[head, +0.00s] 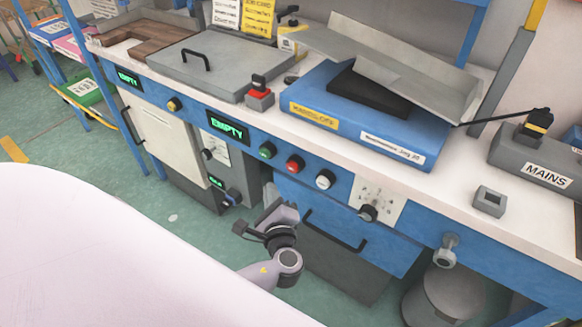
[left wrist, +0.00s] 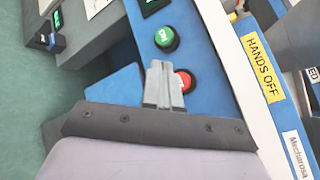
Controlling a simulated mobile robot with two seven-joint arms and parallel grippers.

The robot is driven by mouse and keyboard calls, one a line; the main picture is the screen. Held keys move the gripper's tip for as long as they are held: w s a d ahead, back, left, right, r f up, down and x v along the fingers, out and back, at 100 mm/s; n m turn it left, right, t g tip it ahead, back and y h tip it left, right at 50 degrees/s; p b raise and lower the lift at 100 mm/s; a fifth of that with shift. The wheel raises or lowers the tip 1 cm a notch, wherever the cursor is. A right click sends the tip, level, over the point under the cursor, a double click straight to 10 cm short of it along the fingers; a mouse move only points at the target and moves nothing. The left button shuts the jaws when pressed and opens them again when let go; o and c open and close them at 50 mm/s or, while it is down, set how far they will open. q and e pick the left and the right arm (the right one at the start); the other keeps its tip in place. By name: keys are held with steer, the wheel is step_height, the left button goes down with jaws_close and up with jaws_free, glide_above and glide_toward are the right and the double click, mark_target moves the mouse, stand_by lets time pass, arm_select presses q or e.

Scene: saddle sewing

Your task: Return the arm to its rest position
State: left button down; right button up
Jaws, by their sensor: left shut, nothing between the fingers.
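My left gripper (head: 280,214) is in front of the blue-fronted bench in the head view, below the row of buttons. Its forearm comes up from the bottom of the picture. In the left wrist view its two grey fingers (left wrist: 162,82) are together with nothing between them. They overlap the red button (left wrist: 183,81) in that picture, with the green button (left wrist: 166,39) just beyond the tips. I cannot tell any contact with the panel. My right gripper is not in view.
The bench front has green (head: 267,150), red (head: 295,164) and white (head: 325,179) buttons and a drawer handle (head: 335,231). A blue press (head: 365,130) and a grey MAINS box (head: 545,160) stand on top. Green floor (head: 105,165) is open at the left.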

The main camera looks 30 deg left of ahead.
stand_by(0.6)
arm_select(q)
steer(key=s+d+f+n+g+h+p, duration=0.2)
steer(key=s+d+f+n+g+h, duration=0.3)
steer(key=s+f+h, duration=0.35)
steer(key=s+d+r+n+t+h+p, duration=0.1)
steer(key=s+d+r+n+t+h, duration=0.1)
steer(key=s+n, duration=0.5)
step_height(320, 180, up, 2)
steer(key=d+n+h, duration=0.1)
steer(key=n+h, duration=0.2)
steer(key=shift+s+d+r+n, duration=0.15)
steer(key=shift+s+d+n, duration=0.15)
steer(key=shift+d, duration=0.05)
